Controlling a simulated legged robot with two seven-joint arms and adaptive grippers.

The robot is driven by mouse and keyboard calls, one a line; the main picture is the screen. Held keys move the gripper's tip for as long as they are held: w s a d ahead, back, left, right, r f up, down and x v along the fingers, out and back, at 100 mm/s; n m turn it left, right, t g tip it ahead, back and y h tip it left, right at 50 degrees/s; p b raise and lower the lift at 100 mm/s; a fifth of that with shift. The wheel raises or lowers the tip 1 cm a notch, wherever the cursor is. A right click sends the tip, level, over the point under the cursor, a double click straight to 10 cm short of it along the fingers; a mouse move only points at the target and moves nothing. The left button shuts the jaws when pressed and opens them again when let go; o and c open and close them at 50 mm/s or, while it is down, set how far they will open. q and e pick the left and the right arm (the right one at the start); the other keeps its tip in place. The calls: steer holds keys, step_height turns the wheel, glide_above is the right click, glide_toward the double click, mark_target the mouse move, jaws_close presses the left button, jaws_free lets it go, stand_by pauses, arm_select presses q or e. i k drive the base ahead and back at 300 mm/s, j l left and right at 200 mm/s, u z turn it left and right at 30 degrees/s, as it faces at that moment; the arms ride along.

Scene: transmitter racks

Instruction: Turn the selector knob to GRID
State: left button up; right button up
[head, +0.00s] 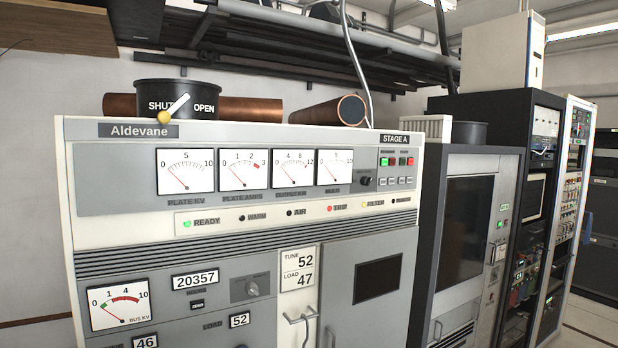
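A small black knob (366,181) sits on the upper meter panel, right of the row of dials and below the STAGE A label. A larger grey knob (251,288) sits on the lower panel, right of the 20357 counter. No GRID marking is readable at either knob, so I cannot tell which is the selector or where it points. Neither of my grippers is in view.
The Aldevane cabinet (240,232) fills the front, with several dials and a lit green READY lamp (187,224). A black SHUT/OPEN drum (178,99) with a lever stands on top. Other racks (484,163) stand right.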

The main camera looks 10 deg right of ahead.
mark_target(366, 180)
steer(key=i+l+u, duration=0.4)
steer(key=i+l, duration=0.2)
steer(key=i+l+u, duration=0.2)
steer(key=l, duration=0.3)
steer(key=i+l+u, duration=0.2)
steer(key=l, duration=0.25)
steer(key=i, duration=0.1)
